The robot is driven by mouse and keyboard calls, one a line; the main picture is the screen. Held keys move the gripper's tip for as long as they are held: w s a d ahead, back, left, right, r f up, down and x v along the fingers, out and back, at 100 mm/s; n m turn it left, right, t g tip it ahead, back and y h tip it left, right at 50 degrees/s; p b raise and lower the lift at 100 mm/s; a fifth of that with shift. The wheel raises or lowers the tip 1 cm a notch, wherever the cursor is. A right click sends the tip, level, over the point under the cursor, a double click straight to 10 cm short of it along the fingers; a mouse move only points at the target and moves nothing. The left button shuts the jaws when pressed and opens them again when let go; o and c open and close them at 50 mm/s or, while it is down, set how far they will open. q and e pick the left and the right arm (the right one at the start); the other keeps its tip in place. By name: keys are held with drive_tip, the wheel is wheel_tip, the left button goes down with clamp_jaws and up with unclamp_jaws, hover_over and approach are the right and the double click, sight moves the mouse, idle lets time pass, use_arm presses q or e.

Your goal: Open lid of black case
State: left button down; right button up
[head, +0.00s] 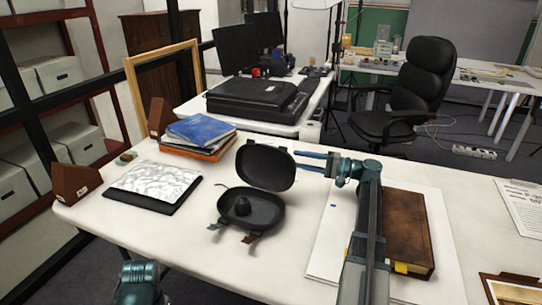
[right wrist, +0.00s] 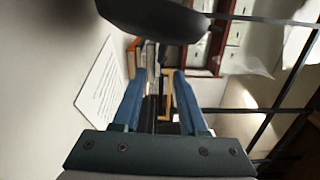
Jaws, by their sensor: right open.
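The black case stands on the white table in the head view. Its lid (head: 265,167) is raised, tilted up behind the oval base (head: 262,217), and the inside shows. A dark round piece sits in the base, and two straps hang at its front. My right gripper (head: 300,160) is open, with its blue fingers at the lid's right edge; I cannot tell whether they touch it. In the right wrist view the open fingers (right wrist: 157,85) have nothing between them, and the dark lid (right wrist: 155,18) shows at the top.
A silver-covered black pad (head: 150,185) and a stack of folders (head: 200,135) lie left of the case. A brown book (head: 408,232) on white sheets lies right, beside my right arm. Bare table lies in front of the case.

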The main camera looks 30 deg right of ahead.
sight(272, 155)
drive_tip(key=x, duration=1)
drive_tip(key=shift+w+a, duration=0.1)
drive_tip(key=shift+w, duration=0.05)
clamp_jaws()
idle(1.1)
